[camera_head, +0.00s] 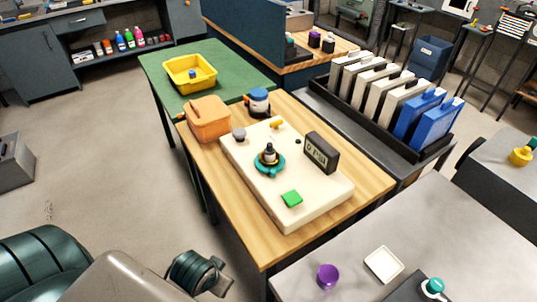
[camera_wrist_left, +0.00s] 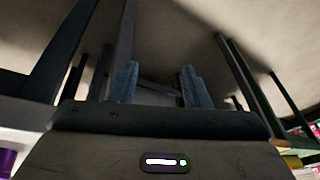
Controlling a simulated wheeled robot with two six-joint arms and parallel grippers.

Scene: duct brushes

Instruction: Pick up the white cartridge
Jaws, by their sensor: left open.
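Several white upright slab-like cases (camera_head: 396,103), which may include the white cartridge, stand in a long black rack (camera_head: 417,155) at the upper right. I cannot tell which one the task means. My left arm shows at the lower left of the head view, far from the rack; its fingertips are not visible there. In the left wrist view my left gripper (camera_wrist_left: 158,84) is open, with two blue-grey fingers apart and nothing between them. My right gripper is not in view.
Blue cases (camera_head: 437,122) share the rack. A wooden table (camera_head: 360,205) holds a cream board (camera_head: 320,197) with a dark display (camera_head: 321,152), and an orange bin (camera_head: 208,118). A grey table (camera_head: 450,230) carries a purple cup (camera_head: 327,276) and white dish (camera_head: 384,264).

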